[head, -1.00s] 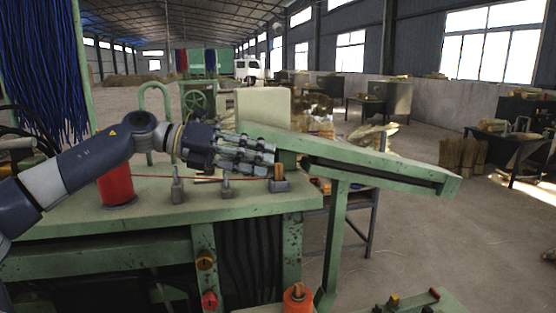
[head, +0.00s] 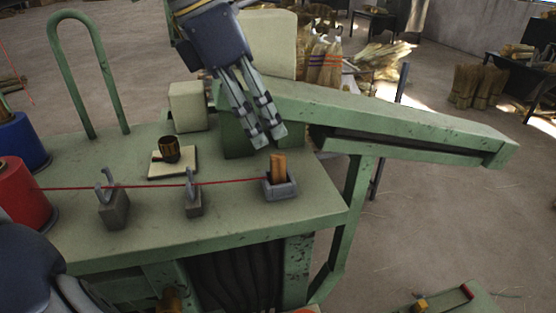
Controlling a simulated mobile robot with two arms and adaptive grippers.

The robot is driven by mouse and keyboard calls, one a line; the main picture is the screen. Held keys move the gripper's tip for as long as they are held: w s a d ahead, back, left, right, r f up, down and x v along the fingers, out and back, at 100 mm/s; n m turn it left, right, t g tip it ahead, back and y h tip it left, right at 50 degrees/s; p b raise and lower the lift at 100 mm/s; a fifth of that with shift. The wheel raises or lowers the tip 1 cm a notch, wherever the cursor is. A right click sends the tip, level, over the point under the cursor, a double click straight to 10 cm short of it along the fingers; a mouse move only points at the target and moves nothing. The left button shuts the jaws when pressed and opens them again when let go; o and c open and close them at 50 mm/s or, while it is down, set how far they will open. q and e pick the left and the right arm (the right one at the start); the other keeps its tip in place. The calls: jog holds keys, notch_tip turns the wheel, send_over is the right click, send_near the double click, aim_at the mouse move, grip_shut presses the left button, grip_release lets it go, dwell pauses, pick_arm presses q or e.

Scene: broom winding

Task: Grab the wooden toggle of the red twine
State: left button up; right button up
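The wooden toggle (head: 278,168) stands upright in a small grey holder (head: 280,189) near the right end of the green bench. The red twine (head: 150,186) runs taut from a red spool (head: 22,190) on the left, past two grey hooked guides, to the toggle. The gripper looks open and holds nothing. My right gripper is not in view.
The hooked guides (head: 112,207) and (head: 192,195) stand along the twine. A dark cup (head: 168,150) on a pale plate and a cream block (head: 187,107) lie behind it. A green sloping beam (head: 390,118) extends right. The bench front is clear.

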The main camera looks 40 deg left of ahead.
aim_at(278, 156)
pick_arm(q)
jog(key=shift+x, duration=1.1)
jog(key=shift+w+d+f+p, duration=0.2)
jog(key=shift+f+p, duration=0.2)
jog(key=shift+f, duration=0.25)
jog(key=p+x, duration=0.1)
jog(key=x, duration=0.2)
jog(key=shift+s+f, duration=0.1)
jog(key=shift+f, duration=0.2)
jog(key=shift+d+f+p, duration=0.15)
jog(key=shift+f+p, duration=0.15)
jog(key=shift+f, duration=0.15)
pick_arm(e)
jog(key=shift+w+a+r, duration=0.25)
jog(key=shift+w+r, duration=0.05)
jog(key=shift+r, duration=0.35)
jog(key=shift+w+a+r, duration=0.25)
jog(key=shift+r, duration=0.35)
pick_arm(q)
jog(key=c, duration=0.8)
grip_shut()
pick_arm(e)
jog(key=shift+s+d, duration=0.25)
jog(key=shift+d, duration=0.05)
